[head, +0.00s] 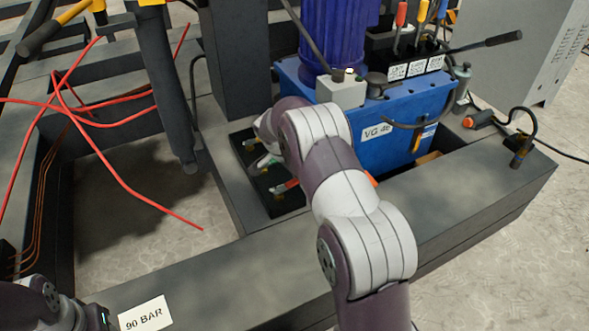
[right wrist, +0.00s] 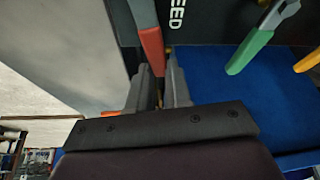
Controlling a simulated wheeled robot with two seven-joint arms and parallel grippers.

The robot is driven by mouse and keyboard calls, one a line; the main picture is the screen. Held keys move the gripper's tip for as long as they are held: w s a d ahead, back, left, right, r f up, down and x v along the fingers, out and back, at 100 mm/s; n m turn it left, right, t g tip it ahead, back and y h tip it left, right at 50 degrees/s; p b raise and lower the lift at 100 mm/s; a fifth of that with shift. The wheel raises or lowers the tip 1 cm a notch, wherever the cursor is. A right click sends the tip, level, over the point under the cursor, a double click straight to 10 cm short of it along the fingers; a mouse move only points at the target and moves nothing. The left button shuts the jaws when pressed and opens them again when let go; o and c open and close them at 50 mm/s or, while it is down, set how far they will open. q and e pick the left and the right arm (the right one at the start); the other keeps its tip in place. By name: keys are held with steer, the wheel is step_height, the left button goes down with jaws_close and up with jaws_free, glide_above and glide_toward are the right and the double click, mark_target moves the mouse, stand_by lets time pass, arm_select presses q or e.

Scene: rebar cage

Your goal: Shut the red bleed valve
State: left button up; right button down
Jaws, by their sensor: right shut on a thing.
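The red-tipped valve lever (right wrist: 151,45) shows in the right wrist view, with a grey shank and a red grip. My right gripper (right wrist: 158,92) is shut on the end of this red grip, its two grey fingers on either side. In the head view, the red lever (head: 286,186) lies over the black valve panel (head: 282,205), beside my right arm. My right arm hides much of the panel, and the right fingertips cannot be made out there. My left arm shows at the lower left, with its fingertips out of view.
A green-tipped lever (right wrist: 250,50) and a yellow-tipped lever (right wrist: 308,61) are near the red one. The blue tank (head: 395,145) marked "VG 46" stands behind the panel. A dark frame beam (head: 240,265) runs in front. Red cables (head: 135,190) hang at left.

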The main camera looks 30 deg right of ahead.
mark_target(285, 189)
steer(key=shift+s+m+g, duration=0.5)
steer(key=shift+s+m, duration=0.25)
steer(key=shift+m, duration=0.35)
steer(key=c, duration=1)
jaws_free()
steer(key=shift+c, duration=0.2)
steer(key=p+v, duration=0.9)
steer(key=v, duration=0.3)
steer(key=shift+r+p, duration=0.35)
steer(key=shift+p, duration=0.05)
